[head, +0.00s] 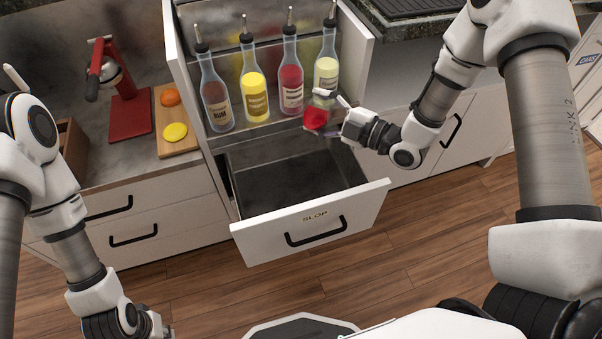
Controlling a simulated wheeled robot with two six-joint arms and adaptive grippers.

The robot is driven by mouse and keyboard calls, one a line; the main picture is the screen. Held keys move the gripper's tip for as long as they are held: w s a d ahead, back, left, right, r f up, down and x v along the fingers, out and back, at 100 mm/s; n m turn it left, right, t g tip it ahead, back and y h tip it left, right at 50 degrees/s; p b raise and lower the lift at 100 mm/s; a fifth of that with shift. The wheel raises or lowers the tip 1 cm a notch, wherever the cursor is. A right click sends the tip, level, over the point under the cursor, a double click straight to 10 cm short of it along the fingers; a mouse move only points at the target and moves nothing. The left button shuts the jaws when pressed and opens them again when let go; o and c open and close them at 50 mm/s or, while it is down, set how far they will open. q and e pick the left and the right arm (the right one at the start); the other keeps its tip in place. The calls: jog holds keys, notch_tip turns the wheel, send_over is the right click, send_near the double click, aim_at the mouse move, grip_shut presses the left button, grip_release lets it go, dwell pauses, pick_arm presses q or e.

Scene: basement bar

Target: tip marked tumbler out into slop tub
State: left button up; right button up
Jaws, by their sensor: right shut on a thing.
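My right gripper (327,116) is shut on a small red tumbler (316,120), in front of the bottles and above the back right part of the open slop drawer. The tumbler looks tilted; its mark and contents are too small to make out. The slop tub (311,214) is a pulled-out drawer with a white front lettered SLOP and a dark grey inside that looks empty. My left gripper (160,328) is low at the bottom left, mostly cut off by the frame edge, away from the drawer; its fingers are unclear.
Several pourer bottles, among them a rum bottle (215,95) and a yellow one (253,90), stand in a row behind the drawer. A red juicer (126,112) and a cutting board (178,146) with fruit are on the left counter. The wooden floor in front is clear.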

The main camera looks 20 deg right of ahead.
aim_at(314, 125)
jog(key=shift+r+n, duration=0.25)
jog(key=shift+n, duration=0.05)
jog(key=shift+f+n+b, duration=0.15)
jog(key=shift+n+b, duration=0.15)
jog(key=shift+s+a+f+n+b, duration=0.1)
jog(key=shift+f+n+b, duration=0.1)
jog(key=shift+n+b, duration=0.35)
jog(key=shift+s+a+f+n, duration=0.1)
jog(key=shift+f+n, duration=0.15)
jog(key=shift+s+a+f+n+t+b, duration=0.1)
jog(key=shift+s+a+f+n+b, duration=0.15)
jog(key=shift+b, duration=0.2)
jog(key=shift+s+f+n+t+b, duration=0.15)
jog(key=shift+f+b, duration=0.15)
jog(key=shift+b, duration=0.2)
jog(key=shift+s+a+f+n+t+b, duration=0.1)
jog(key=shift+a+f+n+b, duration=0.15)
jog(key=shift+b, duration=0.2)
jog(key=shift+f+n+b, duration=0.2)
jog(key=shift+n+b, duration=0.15)
jog(key=shift+b, duration=0.05)
